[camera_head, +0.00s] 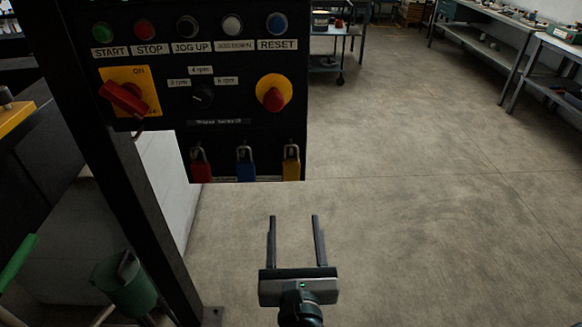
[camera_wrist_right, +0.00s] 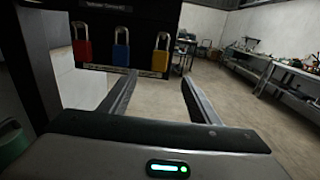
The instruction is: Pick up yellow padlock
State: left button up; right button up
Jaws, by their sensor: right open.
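The yellow padlock (camera_head: 291,163) hangs by its shackle at the lower right of the black control panel, the rightmost of three padlocks. It also shows in the right wrist view (camera_wrist_right: 160,58), ahead of the fingers. A blue padlock (camera_head: 245,164) hangs to its left, and a red padlock (camera_head: 200,164) further left. My right gripper (camera_head: 295,217) is open and empty. In the head view its two fingers point up the picture, below the padlocks and apart from them. My left gripper does not show.
The control panel (camera_head: 215,80) carries buttons, a red rotary switch (camera_head: 125,97) and a red emergency knob (camera_head: 273,93). A dark post (camera_head: 130,190) stands at the left, with a green container (camera_head: 125,283) beside it. Open concrete floor (camera_head: 430,200) lies right; workbenches stand beyond.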

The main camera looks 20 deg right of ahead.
jog(key=shift+w, duration=0.1)
jog(key=p, duration=0.4)
send_near(291, 168)
jog(key=x, duration=0.4)
jog(key=shift+w+f, duration=0.1)
jog(key=shift+f, duration=0.15)
jog(key=shift+w+d+r+p, duration=0.2)
jog(key=shift+w+p, duration=0.15)
jog(key=shift+p, duration=0.15)
jog(key=p+x, duration=0.1)
jog(key=x, duration=0.1)
jog(key=p+x, duration=0.1)
jog(key=shift+w+r, duration=0.2)
jog(key=shift+w, duration=0.2)
jog(key=shift+w+d+f, duration=0.1)
jog(key=shift+w+f, duration=0.05)
jog(key=shift+w, duration=0.15)
jog(key=shift+c, duration=0.3)
